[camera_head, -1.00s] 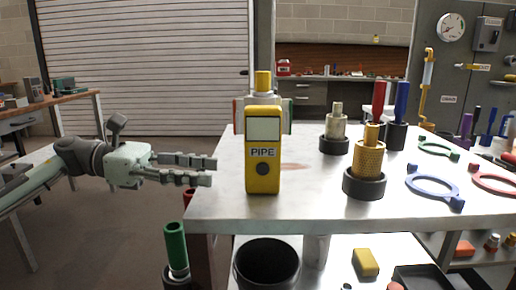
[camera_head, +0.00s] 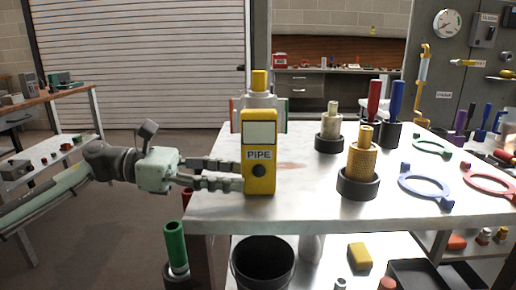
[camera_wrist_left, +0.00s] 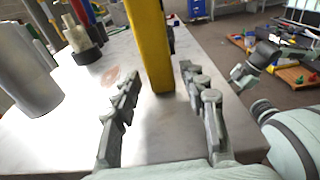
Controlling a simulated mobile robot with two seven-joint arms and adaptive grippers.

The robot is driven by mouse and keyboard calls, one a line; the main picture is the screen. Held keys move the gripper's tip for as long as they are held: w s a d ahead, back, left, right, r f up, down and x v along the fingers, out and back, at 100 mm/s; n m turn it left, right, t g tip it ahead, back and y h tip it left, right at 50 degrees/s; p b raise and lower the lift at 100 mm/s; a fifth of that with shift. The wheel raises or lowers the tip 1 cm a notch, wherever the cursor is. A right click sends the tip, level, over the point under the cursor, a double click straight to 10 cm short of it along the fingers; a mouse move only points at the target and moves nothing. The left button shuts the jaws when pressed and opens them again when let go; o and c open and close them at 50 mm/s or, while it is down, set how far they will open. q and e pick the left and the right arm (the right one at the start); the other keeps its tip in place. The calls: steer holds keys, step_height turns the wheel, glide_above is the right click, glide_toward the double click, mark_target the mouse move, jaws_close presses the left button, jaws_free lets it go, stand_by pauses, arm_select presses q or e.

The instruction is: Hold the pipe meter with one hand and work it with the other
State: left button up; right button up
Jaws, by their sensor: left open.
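The yellow pipe meter (camera_head: 259,152) stands upright near the left front edge of the metal table (camera_head: 300,205). It has a pale screen, a "PIPE" label and a dark round knob. My left gripper (camera_head: 241,176) is open at the meter's left side in the head view. In the left wrist view, the yellow meter (camera_wrist_left: 150,45) stands between the fingers of my left gripper (camera_wrist_left: 157,95), with gaps showing on both sides. The right gripper is not in the head view; in the left wrist view, a grey-green arm of mine (camera_wrist_left: 290,115) shows at the right.
A silver cylinder with a yellow top (camera_head: 259,82) stands behind the meter. A brass knurled fitting (camera_head: 362,160) in a black base stands to the right, with blue (camera_head: 425,188) and red rings beyond. A black bin (camera_head: 262,265) is below the table's front edge.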

mark_target(252, 177)
arm_select(q)
steer(key=d, duration=0.3)
steer(key=shift+f, duration=0.2)
steer(key=shift+d+b, duration=0.3)
steer(key=shift+d, duration=0.3)
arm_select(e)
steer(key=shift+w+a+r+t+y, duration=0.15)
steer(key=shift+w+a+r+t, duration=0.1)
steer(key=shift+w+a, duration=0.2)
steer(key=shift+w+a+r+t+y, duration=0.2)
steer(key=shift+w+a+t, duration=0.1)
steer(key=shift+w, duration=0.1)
arm_select(q)
steer(key=c, duration=0.9)
steer(key=shift+o, duration=0.2)
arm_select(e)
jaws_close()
